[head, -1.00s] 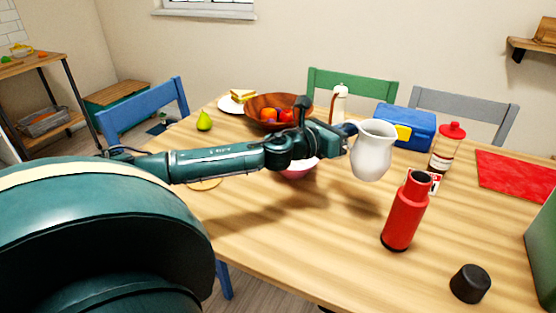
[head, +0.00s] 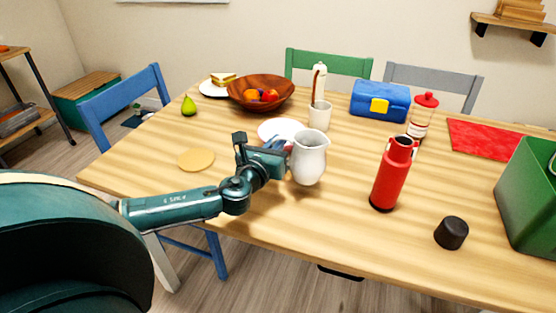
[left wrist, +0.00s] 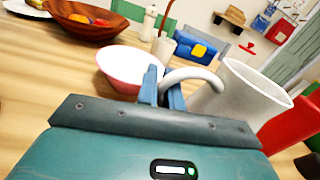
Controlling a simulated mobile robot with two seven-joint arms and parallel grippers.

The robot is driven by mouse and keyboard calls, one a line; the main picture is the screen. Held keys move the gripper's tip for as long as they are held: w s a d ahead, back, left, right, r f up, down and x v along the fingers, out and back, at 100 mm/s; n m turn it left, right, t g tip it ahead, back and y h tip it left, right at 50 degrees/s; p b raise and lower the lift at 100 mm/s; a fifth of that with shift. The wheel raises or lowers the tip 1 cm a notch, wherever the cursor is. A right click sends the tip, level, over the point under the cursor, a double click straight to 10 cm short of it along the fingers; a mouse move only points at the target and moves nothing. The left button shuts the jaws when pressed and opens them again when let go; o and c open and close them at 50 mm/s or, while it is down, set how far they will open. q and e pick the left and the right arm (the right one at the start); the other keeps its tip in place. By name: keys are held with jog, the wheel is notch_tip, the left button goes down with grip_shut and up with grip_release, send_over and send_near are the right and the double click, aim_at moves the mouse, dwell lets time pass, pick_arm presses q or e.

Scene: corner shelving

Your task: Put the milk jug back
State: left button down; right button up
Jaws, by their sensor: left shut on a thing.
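The white milk jug (head: 308,162) is upright over the middle of the table. My left gripper (head: 285,148) is shut on its handle, on the jug's left side. In the left wrist view the two blue fingers (left wrist: 164,90) close on the handle of the jug (left wrist: 238,98). I cannot tell for sure whether the jug's base touches the table; its underside does not show. My right gripper is not in view.
A red bottle (head: 390,176) stands right of the jug, with a black cap (head: 451,233) nearby. Behind are a pink-white bowl (left wrist: 122,68), a cup (head: 320,117) and a wooden fruit bowl (head: 240,95). A green crate (head: 525,200) stands at right. The front middle of the table (head: 300,225) is clear.

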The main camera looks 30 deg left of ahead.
pick_arm(q)
notch_tip(320, 180, down, 3)
jog(key=shift+f+b, duration=0.15)
jog(key=shift+b, duration=0.45)
jog(key=shift+f, duration=0.15)
jog(key=c, duration=2)
grip_release()
jog(key=shift+f, duration=0.15)
jog(key=o, duration=0.5)
jog(key=shift+c, duration=0.2)
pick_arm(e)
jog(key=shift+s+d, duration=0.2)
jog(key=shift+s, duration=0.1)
